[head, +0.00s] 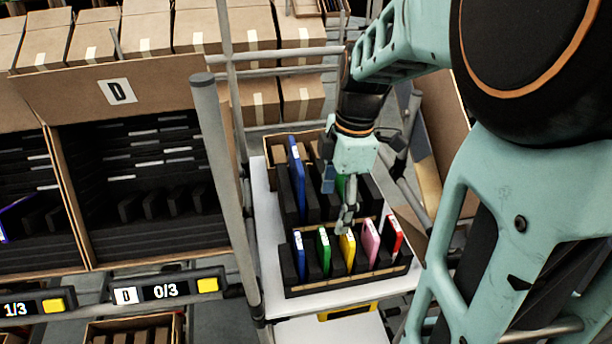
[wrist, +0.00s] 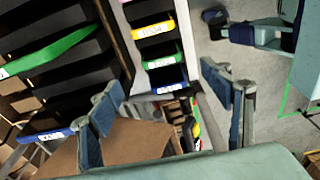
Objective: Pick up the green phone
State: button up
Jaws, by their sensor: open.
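Two green phones show, both standing in slots of a black-lined carton. The smaller green phone (head: 324,250) is in the front row between a blue and a yellow one; the wrist view shows it too (wrist: 163,62). A larger green phone (head: 341,186) is in the back row, mostly hidden behind my gripper; the wrist view shows its long edge (wrist: 55,52) at left. My gripper (head: 338,200) is open and empty above the carton, its fingers spread.
A tall blue phone (head: 297,178) stands in the back row. Yellow (head: 348,250), pink (head: 371,240) and red (head: 394,235) phones fill the front row. A grey post (head: 222,180) rises left of the white table (head: 345,299). A carton marked D (head: 150,180) is further left.

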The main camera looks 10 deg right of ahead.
send_over(324, 236)
jog(key=f, duration=0.5)
jog(key=shift+s+d, duration=0.15)
jog(key=shift+d, duration=0.25)
jog(key=shift+a+f+p, duration=0.2)
jog(key=shift+f+p, duration=0.15)
jog(key=shift+f, duration=1.1)
jog(key=shift+a+f+p, duration=0.2)
jog(key=shift+f+p, duration=0.1)
jog(key=shift+f, duration=1.15)
jog(key=c, duration=1.2)
jog(key=shift+o, duration=0.2)
jog(key=shift+r, duration=0.15)
